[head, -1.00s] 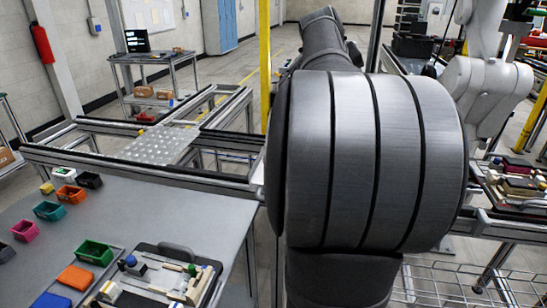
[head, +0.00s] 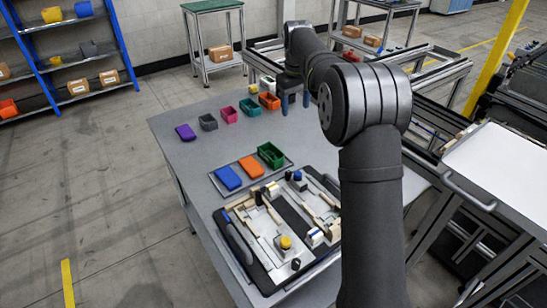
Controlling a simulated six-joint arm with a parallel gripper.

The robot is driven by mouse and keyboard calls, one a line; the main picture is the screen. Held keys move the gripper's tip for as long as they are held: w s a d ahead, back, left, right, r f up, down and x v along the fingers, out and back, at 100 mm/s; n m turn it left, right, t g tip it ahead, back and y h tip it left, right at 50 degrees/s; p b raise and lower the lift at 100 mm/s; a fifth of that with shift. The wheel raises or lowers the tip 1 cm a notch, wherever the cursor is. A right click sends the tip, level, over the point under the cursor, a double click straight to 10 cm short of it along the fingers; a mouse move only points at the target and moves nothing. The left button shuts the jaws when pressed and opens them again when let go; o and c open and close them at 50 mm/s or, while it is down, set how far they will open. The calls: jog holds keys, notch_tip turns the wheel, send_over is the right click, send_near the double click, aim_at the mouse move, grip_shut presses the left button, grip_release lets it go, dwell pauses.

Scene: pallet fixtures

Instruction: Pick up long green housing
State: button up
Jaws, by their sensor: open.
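A green open-topped housing (head: 271,155) sits at the far right end of a small grey tray (head: 219,186) on the table, beside an orange and a blue piece. A teal-green open box (head: 250,107) stands farther back in a row of coloured boxes. I cannot tell for sure which is the long green housing. My gripper (head: 295,109) points down at the far right of the table, right of the orange open box (head: 269,101). Its two dark blue fingers are apart with nothing seen between them. It is well apart from the green housing on the tray.
The orange piece (head: 251,167) and blue piece (head: 228,178) lie flat on the tray. A dark pallet fixture (head: 238,243) with several parts fills the table's front. My arm hides the table's right side.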

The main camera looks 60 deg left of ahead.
jog(key=n, duration=0.1)
send_over(274, 157)
notch_tip(274, 157, down, 2)
jog(key=f, duration=0.1)
jog(key=shift+g, duration=0.3)
notch_tip(274, 157, down, 10)
jog(key=shift+w+f, duration=0.1)
jog(key=shift+f, duration=3.15)
jog(key=c, duration=0.8)
jog(key=shift+r, duration=0.15)
